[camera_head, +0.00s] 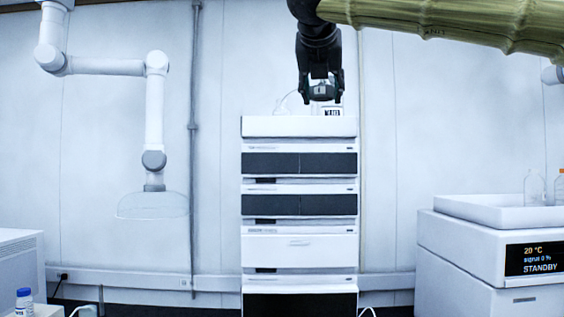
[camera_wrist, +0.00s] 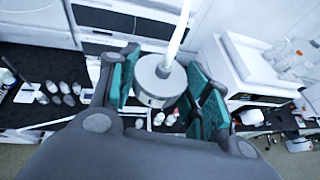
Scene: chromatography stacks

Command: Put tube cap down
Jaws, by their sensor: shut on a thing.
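My gripper (camera_head: 320,96) hangs pointing down in front of the wall, above the top of the instrument stack in the head view. In the wrist view its teal finger pads (camera_wrist: 165,92) stand on either side of a grey, round, cap-like piece, the tube cap (camera_wrist: 152,84). The fingers are closed on it. A thin white rod shows above the cap in that view; I cannot tell whether it belongs to the cap. In the head view the cap is small and mostly hidden between the dark fingers.
The instrument stack (camera_head: 299,127) stands at the centre, with a labelled bottle (camera_head: 333,112) on top, close below the gripper. A white instrument with a display (camera_head: 485,265) stands at right. A jointed extraction arm (camera_head: 155,110) hangs at left. A blue-capped bottle (camera_head: 24,303) is at lower left.

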